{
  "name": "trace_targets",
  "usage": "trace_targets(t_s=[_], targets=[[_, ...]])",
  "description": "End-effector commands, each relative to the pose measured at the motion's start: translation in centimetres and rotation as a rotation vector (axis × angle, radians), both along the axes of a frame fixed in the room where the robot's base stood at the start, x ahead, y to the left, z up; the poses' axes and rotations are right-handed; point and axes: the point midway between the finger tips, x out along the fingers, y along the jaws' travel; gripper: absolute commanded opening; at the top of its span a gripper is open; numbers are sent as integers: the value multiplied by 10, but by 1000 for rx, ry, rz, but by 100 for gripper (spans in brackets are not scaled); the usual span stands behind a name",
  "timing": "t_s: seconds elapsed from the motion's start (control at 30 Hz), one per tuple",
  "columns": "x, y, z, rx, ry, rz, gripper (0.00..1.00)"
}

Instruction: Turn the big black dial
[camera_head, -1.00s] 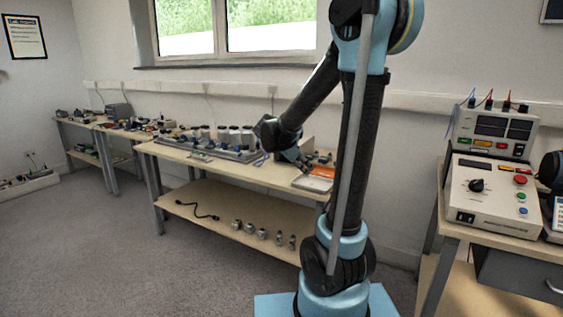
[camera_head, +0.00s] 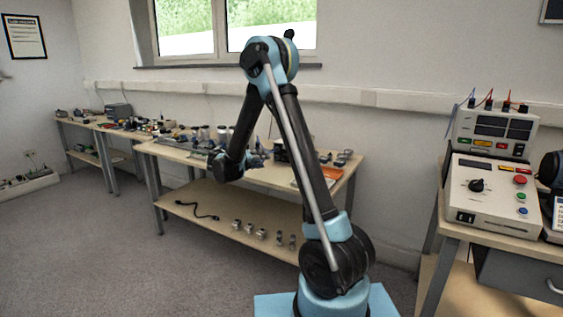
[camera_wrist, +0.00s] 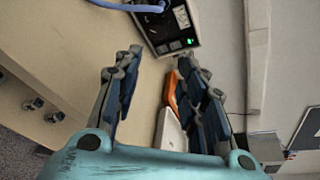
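A black dial (camera_head: 477,185) with a pointer mark sits on the sloped panel of a cream control box (camera_head: 492,200) at the right in the head view. My gripper (camera_head: 254,152) is over the middle workbench, far to the left of that dial, and small in the head view. In the wrist view my gripper (camera_wrist: 160,60) is open, with its dark jointed fingers spread and nothing between them. Beyond the fingertips is a dark panel device (camera_wrist: 168,26) with a lit green spot. I cannot tell whether it bears a dial.
The middle workbench (camera_head: 265,178) holds several small parts and an orange item (camera_head: 331,173). In the wrist view an orange item (camera_wrist: 171,92) and a white item (camera_wrist: 172,130) lie near the right finger. A blue tube (camera_wrist: 108,4) crosses the top. Open carpet (camera_head: 120,250) lies at left.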

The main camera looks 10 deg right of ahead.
Motion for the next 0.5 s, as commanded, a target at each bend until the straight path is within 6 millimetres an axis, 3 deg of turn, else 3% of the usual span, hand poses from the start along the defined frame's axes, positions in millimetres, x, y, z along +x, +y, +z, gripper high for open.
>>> trace_targets(t_s=[0.23, 0.5], targets=[[8, 7, -6, -63, 25, 23, 38], [33, -20, -14, -61, 24, 20, 38]])
